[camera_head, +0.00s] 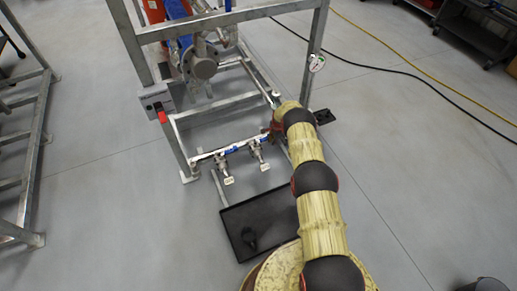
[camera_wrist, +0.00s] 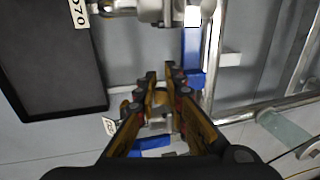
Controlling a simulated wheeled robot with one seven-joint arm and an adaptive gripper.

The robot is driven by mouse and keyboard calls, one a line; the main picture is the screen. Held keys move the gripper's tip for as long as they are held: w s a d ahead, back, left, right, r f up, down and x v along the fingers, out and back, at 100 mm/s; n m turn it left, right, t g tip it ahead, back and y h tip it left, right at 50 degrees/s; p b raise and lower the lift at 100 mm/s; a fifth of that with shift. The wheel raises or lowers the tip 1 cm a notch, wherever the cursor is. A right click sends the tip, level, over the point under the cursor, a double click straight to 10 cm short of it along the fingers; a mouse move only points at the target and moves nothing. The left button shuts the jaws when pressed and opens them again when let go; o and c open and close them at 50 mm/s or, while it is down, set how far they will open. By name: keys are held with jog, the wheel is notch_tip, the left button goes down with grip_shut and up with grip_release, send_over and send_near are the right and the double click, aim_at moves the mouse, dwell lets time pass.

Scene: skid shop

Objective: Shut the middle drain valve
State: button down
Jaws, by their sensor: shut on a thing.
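Small metal drain valves with white hanging tags sit along a low horizontal pipe (camera_head: 208,155). A left valve (camera_head: 224,166) and a valve to its right (camera_head: 257,153) show in the head view, with blue parts near them. My gripper (camera_head: 274,130) is at the pipe, just right of this second valve, and my arm hides the pipe beyond. In the wrist view my gripper (camera_wrist: 163,82) is shut on a small metal valve part (camera_wrist: 160,124), mostly hidden between the fingers. A tag (camera_wrist: 110,125) hangs beside it. I cannot tell whether this is the middle valve.
A black drip tray (camera_head: 262,212) lies on the floor in front of the pipe, with a small dark object in it. Open floor lies at right, crossed by a black cable and a yellow hose.

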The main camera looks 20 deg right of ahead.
jog(key=shift+s, duration=0.1)
jog(key=p+v, duration=0.3)
jog(key=v, duration=0.4)
jog(key=shift+w, duration=0.3)
dwell(0.4)
jog(key=shift+r, duration=0.1)
dwell(0.3)
